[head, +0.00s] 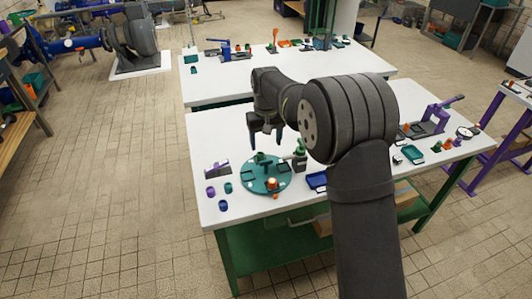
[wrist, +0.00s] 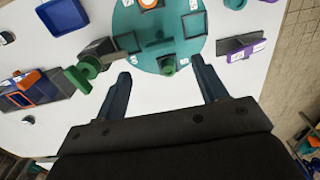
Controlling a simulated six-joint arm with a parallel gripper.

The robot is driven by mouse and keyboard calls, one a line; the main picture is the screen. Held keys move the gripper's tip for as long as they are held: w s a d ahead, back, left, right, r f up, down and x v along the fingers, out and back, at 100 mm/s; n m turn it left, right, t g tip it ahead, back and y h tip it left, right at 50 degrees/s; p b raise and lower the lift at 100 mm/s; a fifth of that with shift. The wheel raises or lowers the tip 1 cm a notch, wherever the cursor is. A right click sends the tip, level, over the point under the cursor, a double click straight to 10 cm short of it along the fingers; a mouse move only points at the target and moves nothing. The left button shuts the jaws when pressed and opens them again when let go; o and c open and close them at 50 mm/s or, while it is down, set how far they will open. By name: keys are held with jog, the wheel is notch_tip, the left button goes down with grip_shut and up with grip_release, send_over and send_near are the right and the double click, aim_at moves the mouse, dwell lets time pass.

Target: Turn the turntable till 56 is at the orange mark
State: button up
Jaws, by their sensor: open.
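The teal turntable (head: 252,183) lies flat near the left end of the white table. It also shows in the wrist view (wrist: 135,22), with dark square pads and small white labels whose numbers I cannot read. An orange piece (head: 271,184) stands on its near side. A small orange spot (head: 275,196) shows at its near edge; I cannot tell whether it is the mark. My gripper (head: 266,141) is above the turntable's far side, open and empty. In the wrist view its fingertips (wrist: 161,67) are apart, with a green knob (wrist: 168,66) at the disc's rim between them in the picture.
A dark block with a green knob (wrist: 88,66) stands beside the disc. A purple bracket (wrist: 240,48) is on the other side. Purple (head: 210,191), teal (head: 228,187) and blue (head: 223,205) cups stand near the table's left edge. A blue tray (head: 316,180) lies right of the disc.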

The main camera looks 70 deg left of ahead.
notch_tip(320, 180, up, 10)
send_over(266, 161)
dwell(0.4)
notch_tip(266, 161, down, 18)
jog(key=shift+r, duration=0.2)
dwell(0.4)
jog(key=shift+f, duration=0.25)
jog(key=shift+r+n, duration=0.3)
jog(key=shift+n, duration=0.2)
notch_tip(266, 161, up, 17)
notch_tip(266, 161, down, 14)
jog(key=m+t+y, duration=0.1)
jog(key=m, duration=0.3)
jog(key=m+t+y, duration=0.1)
jog(key=m+t, duration=0.1)
jog(key=m, duration=0.2)
jog(key=shift+m, duration=0.3)
jog(key=shift+s+d+f+m+y, duration=0.15)
jog(key=shift+f+m+y, duration=0.2)
jog(key=shift+f, duration=0.3)
jog(key=shift+s+d+f+m+y, duration=0.1)
jog(key=shift+s+f+m+y, duration=0.05)
jog(key=shift+f+m, duration=0.4)
dwell(0.4)
